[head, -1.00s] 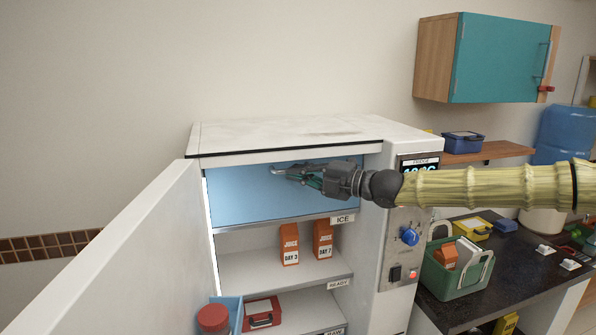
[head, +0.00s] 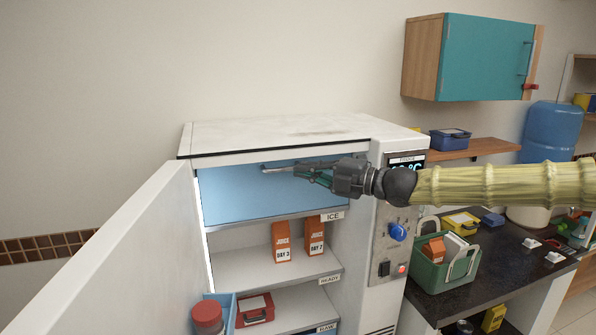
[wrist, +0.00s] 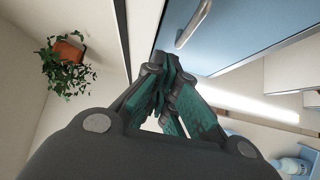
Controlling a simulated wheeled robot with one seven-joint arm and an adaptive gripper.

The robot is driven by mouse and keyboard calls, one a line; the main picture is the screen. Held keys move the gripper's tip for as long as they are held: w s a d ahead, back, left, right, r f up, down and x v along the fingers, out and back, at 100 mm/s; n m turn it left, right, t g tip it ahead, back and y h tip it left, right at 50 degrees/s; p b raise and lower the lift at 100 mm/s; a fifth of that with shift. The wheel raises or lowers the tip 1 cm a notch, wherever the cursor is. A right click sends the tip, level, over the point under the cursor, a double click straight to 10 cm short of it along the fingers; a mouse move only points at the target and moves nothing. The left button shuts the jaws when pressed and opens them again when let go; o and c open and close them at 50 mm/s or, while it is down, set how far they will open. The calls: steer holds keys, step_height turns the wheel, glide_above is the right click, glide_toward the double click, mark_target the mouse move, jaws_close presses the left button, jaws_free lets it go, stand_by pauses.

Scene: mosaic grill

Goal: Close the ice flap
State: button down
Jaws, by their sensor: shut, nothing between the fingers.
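The ice flap (head: 235,195) is a light blue panel across the top compartment of the open white fridge, above the ICE label. It looks upright and covers the opening; I cannot tell whether it is fully flush. Its grey bar handle (head: 280,168) is near its top edge. My gripper (head: 298,172) is shut and empty, in front of the flap's upper part, just right of the handle. In the wrist view the shut fingers (wrist: 166,65) are close to the flap (wrist: 240,35), and the handle (wrist: 193,22) is apart from them.
The open fridge door (head: 125,260) stands at the left. A dark counter (head: 500,275) with a green crate (head: 440,273) is at the right.

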steer(key=shift+b+v, duration=0.75)
steer(key=shift+v, duration=3)
steer(key=s+a+f+n+g+h+b, duration=0.1)
steer(key=s+a+f+n+g+h, duration=0.15)
steer(key=f, duration=0.85)
steer(key=s+a+f+n+g+h, duration=0.1)
steer(key=a+f+n+h, duration=0.15)
steer(key=f, duration=0.95)
steer(key=s+d+f+n+g+h+b, duration=0.15)
steer(key=s+f+n, duration=0.3)
steer(key=f, duration=0.65)
steer(key=s+d+f+n+g+h, duration=0.15)
steer(key=s+f+n, duration=0.35)
steer(key=f, duration=0.6)
steer(key=s+d+f+n+g+h+b, duration=0.1)
steer(key=s+d+f+n+h, duration=0.3)
steer(key=s+f, duration=0.45)
steer(key=s+d+f+n+h, duration=0.1)
steer(key=s+d+f+n, duration=0.1)
steer(key=s+f+n, duration=0.45)
steer(key=s+d+f+n+h+b, duration=0.1)
steer(key=s+d+f+n, duration=0.4)
steer(key=s+n, duration=0.3)
steer(key=s+d+f+n+h+b, duration=0.1)
steer(key=s+d+f+n, duration=0.4)
steer(key=s, duration=0.5)
steer(key=f+n+h, duration=0.1)
steer(key=n, duration=0.1)
steer(key=shift+f+n, duration=0.3)
steer(key=shift+n, duration=0.1)
